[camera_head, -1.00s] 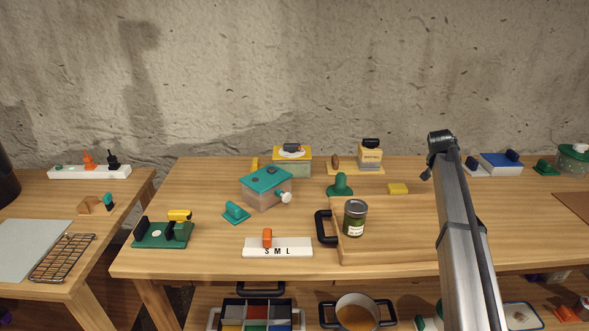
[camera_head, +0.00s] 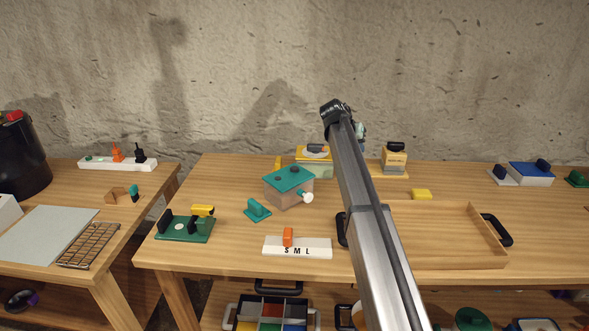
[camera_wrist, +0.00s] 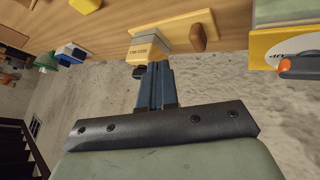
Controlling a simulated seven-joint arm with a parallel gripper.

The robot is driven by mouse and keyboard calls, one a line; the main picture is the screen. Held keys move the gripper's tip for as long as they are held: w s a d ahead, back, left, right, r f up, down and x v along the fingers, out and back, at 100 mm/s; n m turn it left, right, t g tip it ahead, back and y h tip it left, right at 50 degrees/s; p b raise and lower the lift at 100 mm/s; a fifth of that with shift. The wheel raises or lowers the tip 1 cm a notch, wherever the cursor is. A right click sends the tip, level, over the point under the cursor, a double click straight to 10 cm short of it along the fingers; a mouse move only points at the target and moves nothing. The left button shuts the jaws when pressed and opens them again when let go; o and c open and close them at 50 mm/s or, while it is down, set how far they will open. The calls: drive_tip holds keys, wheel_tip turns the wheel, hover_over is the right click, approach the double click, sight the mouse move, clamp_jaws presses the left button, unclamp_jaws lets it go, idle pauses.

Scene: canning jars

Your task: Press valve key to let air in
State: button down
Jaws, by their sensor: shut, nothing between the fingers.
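No part is clearly marked as the valve key. A box with a teal lid (camera_head: 289,179) and a white side knob (camera_head: 307,196) stands mid-table, left of my arm. A small teal piece with an upright tab (camera_head: 257,209) lies in front of it. My gripper (camera_wrist: 156,74) shows in the wrist view with its blue fingers shut and empty. They point towards a cream labelled box (camera_wrist: 146,50), also in the head view (camera_head: 395,159); whether they touch it I cannot tell. In the head view my arm hides most of the gripper.
A yellow-fronted box (camera_head: 314,153) stands at the back. The S M L block (camera_head: 297,248) with an orange slider and a green base (camera_head: 184,230) lie near the front edge. A wooden tray (camera_head: 450,262) is at right, partly behind my arm.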

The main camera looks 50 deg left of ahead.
sight(292, 169)
drive_tip(key=s+a+r+n+t, duration=0.1)
drive_tip(key=s+a+r+n, duration=0.2)
drive_tip(key=s+a, duration=1.1)
drive_tip(key=s+r, duration=0.2)
drive_tip(key=s, duration=0.2)
drive_tip(key=shift+a+f, duration=0.1)
drive_tip(key=shift+f, duration=0.05)
drive_tip(key=shift+f, duration=4.3)
drive_tip(key=shift+f, duration=0.1)
drive_tip(key=shift+f, duration=0.3)
drive_tip(key=shift+f, duration=0.4)
drive_tip(key=shift+r, duration=0.85)
